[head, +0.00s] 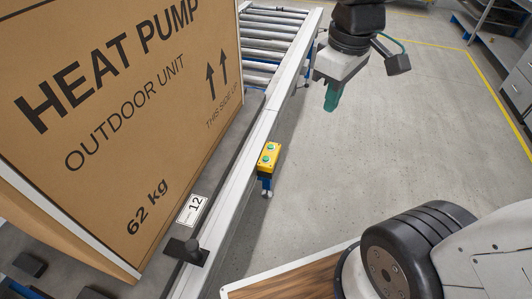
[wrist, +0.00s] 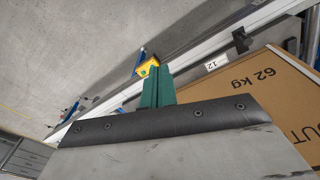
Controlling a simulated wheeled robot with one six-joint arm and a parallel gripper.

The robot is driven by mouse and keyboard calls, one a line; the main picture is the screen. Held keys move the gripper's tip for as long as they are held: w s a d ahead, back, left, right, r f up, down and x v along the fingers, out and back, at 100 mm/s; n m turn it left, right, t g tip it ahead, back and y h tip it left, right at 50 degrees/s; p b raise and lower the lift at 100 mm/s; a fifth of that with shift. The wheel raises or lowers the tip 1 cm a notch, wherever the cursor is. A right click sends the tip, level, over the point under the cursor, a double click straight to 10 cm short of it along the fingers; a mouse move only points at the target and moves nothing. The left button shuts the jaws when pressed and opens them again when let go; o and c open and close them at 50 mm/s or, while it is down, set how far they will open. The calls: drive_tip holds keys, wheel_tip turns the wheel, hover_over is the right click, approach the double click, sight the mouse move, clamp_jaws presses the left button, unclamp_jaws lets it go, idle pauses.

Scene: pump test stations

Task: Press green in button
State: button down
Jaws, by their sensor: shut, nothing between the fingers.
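A yellow button box (head: 268,163) with two green buttons, an upper one (head: 270,147) and a lower one (head: 266,158), is fixed at the outer side of the conveyor's rail in the head view. My gripper (head: 331,103) has green fingers and is shut and empty. In the head view it hangs up and to the right of the box, apart from it. In the wrist view the yellow box (wrist: 146,67) shows just beyond the gripper's fingers (wrist: 156,72), which hide part of it. Button details are too small to tell there.
A large heat pump carton (head: 110,90) stands on the roller conveyor (head: 270,38), left of the pale rail (head: 236,185). A number 12 label (head: 192,209) and a dark bracket (head: 186,252) lie near the rail. The grey floor (head: 400,130) on the right is clear; cabinets (head: 520,85) stand at the far right.

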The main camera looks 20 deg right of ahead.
drive_tip(key=w+f+n, duration=0.6)
drive_tip(key=w+n, duration=0.1)
drive_tip(key=w, duration=0.5)
drive_tip(key=n+g, duration=0.1)
drive_tip(key=n, duration=1.5)
hover_over(266, 158)
wheel_tip(266, 158, down, 24)
drive_tip(key=shift+s, duration=0.1)
wheel_tip(266, 158, down, 14)
drive_tip(key=shift+r, duration=0.1)
